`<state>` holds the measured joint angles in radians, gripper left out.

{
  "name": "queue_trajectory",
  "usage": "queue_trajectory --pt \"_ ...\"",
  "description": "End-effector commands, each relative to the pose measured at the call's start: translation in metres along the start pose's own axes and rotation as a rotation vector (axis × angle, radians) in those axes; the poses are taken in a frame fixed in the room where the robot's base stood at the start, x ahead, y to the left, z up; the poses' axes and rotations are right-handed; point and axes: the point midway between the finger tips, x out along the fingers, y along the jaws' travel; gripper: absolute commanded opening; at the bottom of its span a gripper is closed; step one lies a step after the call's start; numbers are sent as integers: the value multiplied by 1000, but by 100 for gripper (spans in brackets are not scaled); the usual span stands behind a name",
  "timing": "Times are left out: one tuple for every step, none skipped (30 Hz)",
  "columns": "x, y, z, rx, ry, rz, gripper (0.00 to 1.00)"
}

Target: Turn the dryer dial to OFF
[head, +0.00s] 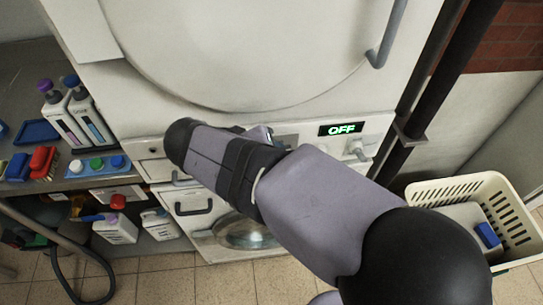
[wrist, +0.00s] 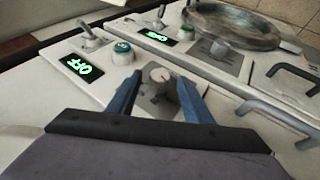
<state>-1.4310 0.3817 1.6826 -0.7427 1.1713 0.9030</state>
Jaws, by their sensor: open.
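The dryer dial (wrist: 160,76), a grey knob with a pale round face, sits on a dark square plate in the near panel in the wrist view. My gripper (wrist: 156,82) is open, with one blue finger on each side of the dial; whether they touch it I cannot tell. The dial's pointer setting is too small to read. A display (wrist: 75,66) on the same panel glows green and reads OFF. In the head view the display (head: 341,129) also reads OFF, while my arm hides the dial and most of my gripper.
A green button (wrist: 122,51) and a toggle lever (wrist: 90,35) share the near panel. A second panel beyond has its own lit display (wrist: 158,36) and dial (wrist: 217,50). Bottles (head: 92,115) stand left; a cream basket (head: 458,187) stands right.

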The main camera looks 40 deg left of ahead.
Motion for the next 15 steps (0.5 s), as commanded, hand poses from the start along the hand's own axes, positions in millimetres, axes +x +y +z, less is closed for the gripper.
queue_trajectory --pt "-6 -1 0 1 3 -3 46" --pt "-10 -1 0 2 4 -3 46" --pt "-16 -1 0 2 4 -3 46" --pt "-21 -1 -1 2 5 -3 46" --pt "-25 -1 -1 2 5 -2 46" --pt "-31 -1 -1 2 5 -3 46" --pt "-34 -1 0 1 4 -3 46" --pt "-38 -1 0 1 3 -3 46" --pt "-43 -1 0 1 4 -3 46" --pt "-47 -1 -1 1 3 -2 46" --pt "-49 0 -1 2 3 -2 46" --pt "-53 0 -1 2 3 -2 46" --pt "-55 0 0 2 2 -1 46" --pt "-57 0 0 2 2 -1 46" --pt "-59 0 0 2 3 -1 46"
